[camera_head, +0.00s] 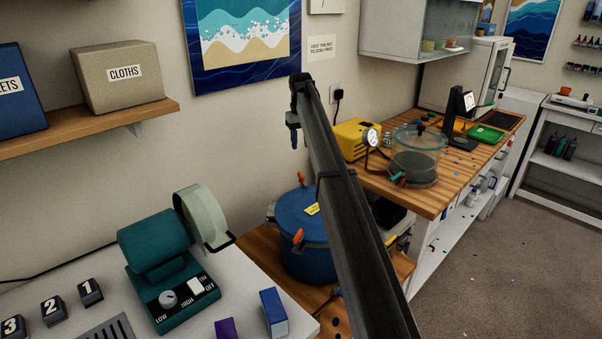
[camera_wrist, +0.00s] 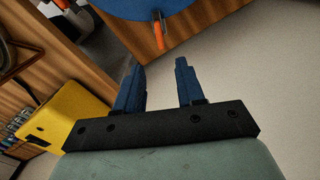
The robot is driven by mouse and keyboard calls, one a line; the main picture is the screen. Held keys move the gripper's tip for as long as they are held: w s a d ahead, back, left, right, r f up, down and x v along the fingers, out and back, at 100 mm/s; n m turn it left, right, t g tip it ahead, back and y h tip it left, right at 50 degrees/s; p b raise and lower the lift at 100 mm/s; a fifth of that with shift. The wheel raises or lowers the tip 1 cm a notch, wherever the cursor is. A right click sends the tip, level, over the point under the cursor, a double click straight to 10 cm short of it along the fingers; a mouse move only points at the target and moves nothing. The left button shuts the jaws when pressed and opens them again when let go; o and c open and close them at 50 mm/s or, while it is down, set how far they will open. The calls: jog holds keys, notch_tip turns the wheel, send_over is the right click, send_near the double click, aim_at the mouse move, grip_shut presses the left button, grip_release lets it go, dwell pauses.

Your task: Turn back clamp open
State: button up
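The blue pot (camera_head: 296,215) stands on a low wooden surface, with a yellow label on its lid. Its back clamp (camera_head: 301,177) has an orange handle that stands up at the far rim. A front clamp (camera_head: 298,237) shows an orange handle on the near rim. My gripper (camera_head: 293,141) hangs above and behind the pot, fingers down, apart from it. In the wrist view my gripper (camera_wrist: 160,66) has two blue fingers spread with nothing between them. Beyond the fingertips an orange handle (camera_wrist: 159,34), seemingly the back clamp, shows at the rim of the pot (camera_wrist: 145,8).
My arm crosses in front of the pot's right side. A yellow pump (camera_head: 357,138), gauge (camera_head: 371,137) and clear chamber (camera_head: 417,150) stand on the bench at right. A green machine (camera_head: 160,265) stands on the white table at left. The wall is close behind the pot.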

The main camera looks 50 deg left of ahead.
aim_at(301, 174)
notch_tip(301, 174, down, 13)
jog(key=shift+r, duration=0.1)
dwell(0.4)
grip_shut()
dwell(0.4)
